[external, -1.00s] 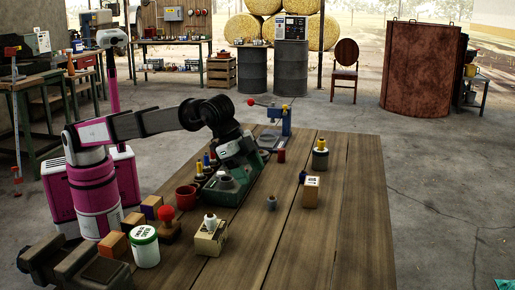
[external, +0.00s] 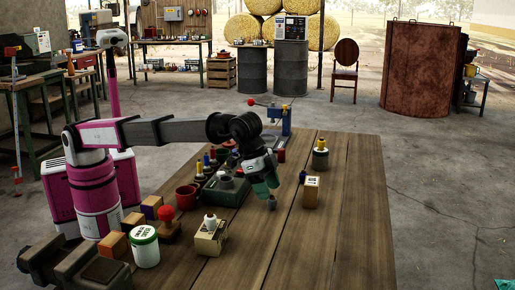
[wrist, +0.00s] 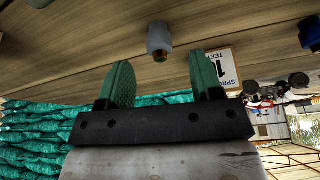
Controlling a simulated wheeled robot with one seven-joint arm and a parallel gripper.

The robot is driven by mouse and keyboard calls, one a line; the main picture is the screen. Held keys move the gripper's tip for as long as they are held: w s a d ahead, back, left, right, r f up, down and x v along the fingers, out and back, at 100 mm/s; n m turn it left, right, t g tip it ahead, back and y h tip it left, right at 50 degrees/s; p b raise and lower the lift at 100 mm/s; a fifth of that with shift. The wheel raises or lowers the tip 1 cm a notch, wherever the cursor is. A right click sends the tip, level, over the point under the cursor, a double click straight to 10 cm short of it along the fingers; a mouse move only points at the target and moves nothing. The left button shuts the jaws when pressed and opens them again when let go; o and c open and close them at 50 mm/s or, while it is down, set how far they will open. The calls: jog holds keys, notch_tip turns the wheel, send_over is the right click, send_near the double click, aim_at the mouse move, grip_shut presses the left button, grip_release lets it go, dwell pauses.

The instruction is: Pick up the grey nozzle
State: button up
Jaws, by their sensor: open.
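A labelled box (external: 311,192) stands right of the nozzle; in the wrist view it (wrist: 229,68) is close behind the right finger. A green-based device (external: 222,193) and a red mug (external: 186,198) are to the left. The table's right side is clear.

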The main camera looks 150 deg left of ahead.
aim_at(272, 199)
jog(key=x, duration=0.4)
jog(key=shift+s+d, duration=0.1)
jog(key=shift+s, duration=0.05)
jog(key=c, duration=1)
jog(key=shift+r, duration=0.1)
